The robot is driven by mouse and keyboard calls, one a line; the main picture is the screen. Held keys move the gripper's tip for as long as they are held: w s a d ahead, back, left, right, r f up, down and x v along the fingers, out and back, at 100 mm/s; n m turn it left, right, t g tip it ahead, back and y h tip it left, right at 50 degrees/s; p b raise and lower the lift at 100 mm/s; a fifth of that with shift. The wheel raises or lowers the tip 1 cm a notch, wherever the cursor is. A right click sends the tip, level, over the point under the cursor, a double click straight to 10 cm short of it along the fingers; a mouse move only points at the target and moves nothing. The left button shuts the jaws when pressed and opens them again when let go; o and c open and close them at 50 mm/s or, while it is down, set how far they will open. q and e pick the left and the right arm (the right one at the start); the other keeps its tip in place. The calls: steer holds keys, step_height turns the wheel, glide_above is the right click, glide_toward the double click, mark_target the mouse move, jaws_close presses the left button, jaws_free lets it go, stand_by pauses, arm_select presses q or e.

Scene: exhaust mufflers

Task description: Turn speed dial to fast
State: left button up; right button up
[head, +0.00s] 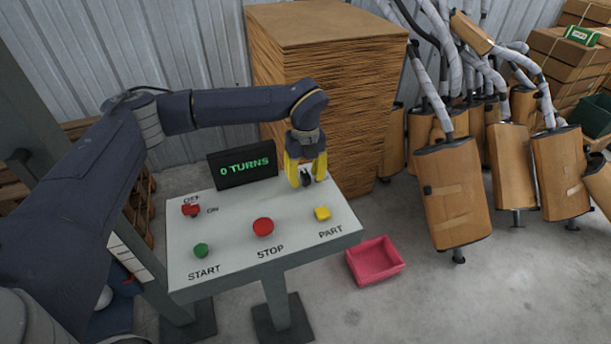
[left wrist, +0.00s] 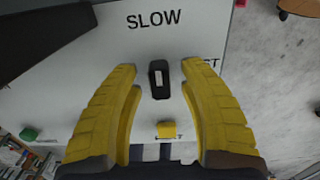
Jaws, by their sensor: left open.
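The speed dial (left wrist: 159,92) is a small black knob with a white mark, on the white panel (head: 190,262). In the left wrist view its long side lines up roughly with the SLOW label (left wrist: 154,19). A label ending in "ST" (left wrist: 212,63) is partly hidden behind the right finger. My left gripper (left wrist: 158,105) is open, its yellow fingers on either side of the dial with gaps between. In the head view the left gripper (head: 306,172) points down at the panel's back right, and the dial (head: 307,180) is partly covered. My right gripper is not in view.
The panel also holds a display (head: 243,165) reading 0 TURNS, a red switch (head: 191,210) marked OFF and ON, a green START button (head: 200,250), a red STOP button (head: 263,227) and a yellow PART button (head: 322,213). A pink bin (head: 375,262) and stacked cardboard (head: 325,90) stand nearby.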

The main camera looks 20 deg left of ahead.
arm_select(q)
steer(key=shift+c, duration=0.2)
jaws_close()
steer(key=shift+m, duration=0.3)
steer(key=m, duration=0.3)
steer(key=shift+m, duration=0.4)
steer(key=m, duration=0.4)
steer(key=shift+m, duration=0.3)
steer(key=m, duration=0.4)
steer(key=shift+m, duration=2.5)
